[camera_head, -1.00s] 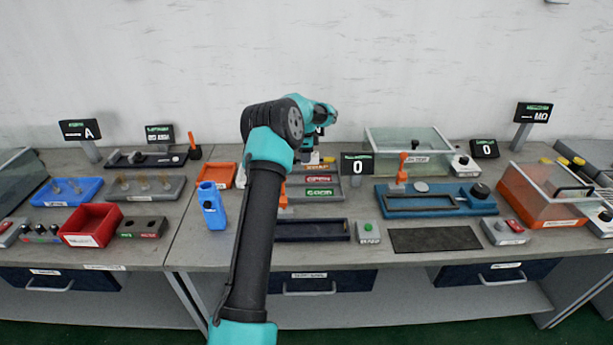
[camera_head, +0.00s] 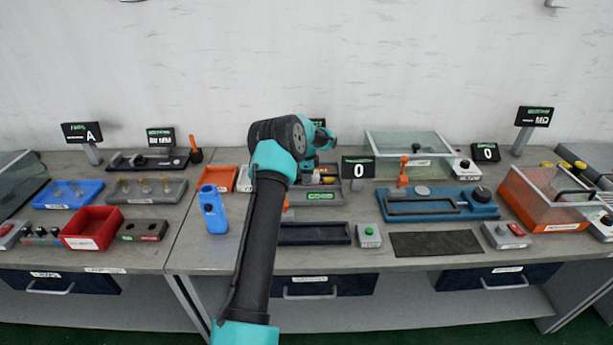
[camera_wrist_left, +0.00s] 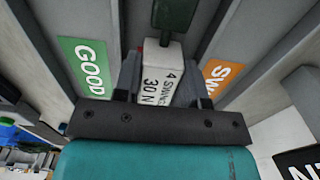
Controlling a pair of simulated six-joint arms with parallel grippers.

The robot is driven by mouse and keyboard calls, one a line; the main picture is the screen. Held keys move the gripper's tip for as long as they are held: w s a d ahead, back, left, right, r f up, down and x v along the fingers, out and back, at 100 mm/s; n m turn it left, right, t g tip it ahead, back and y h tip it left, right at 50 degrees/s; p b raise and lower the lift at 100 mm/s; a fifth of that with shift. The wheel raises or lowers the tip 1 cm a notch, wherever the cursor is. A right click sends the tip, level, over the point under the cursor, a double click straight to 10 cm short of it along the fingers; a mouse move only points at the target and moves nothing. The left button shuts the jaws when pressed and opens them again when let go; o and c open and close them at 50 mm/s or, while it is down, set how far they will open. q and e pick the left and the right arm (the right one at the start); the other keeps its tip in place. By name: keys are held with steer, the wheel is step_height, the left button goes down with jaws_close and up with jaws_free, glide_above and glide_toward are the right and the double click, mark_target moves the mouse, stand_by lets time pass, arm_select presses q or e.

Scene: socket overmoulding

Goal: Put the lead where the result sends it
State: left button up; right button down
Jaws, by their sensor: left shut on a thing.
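A dark green piece (camera_wrist_left: 176,18) extends from the block in the left wrist view. The gripper is over the grey sorting tray (camera_head: 357,198). A green GOOD label (camera_head: 320,196) is at the tray's front, and it shows left of the jaws in the left wrist view (camera_wrist_left: 86,67). An orange label starting "SW" (camera_wrist_left: 218,80) is right of the jaws. The other tray labels are hidden in the head view. My right gripper is not seen.
A small display reading 0 (camera_head: 358,168) stands close right of the gripper. A blue fixture (camera_head: 436,211) with an orange lever is farther right. A blue handheld device (camera_head: 213,208) stands left of my arm. A dark tray (camera_head: 313,234) lies in front.

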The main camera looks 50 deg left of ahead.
arm_select(q)
steer(key=shift+f, duration=0.1)
steer(key=o, duration=0.7)
steer(key=shift+c, duration=0.2)
step_height(320, 180, up, 12)
stand_by(0.4)
stand_by(0.5)
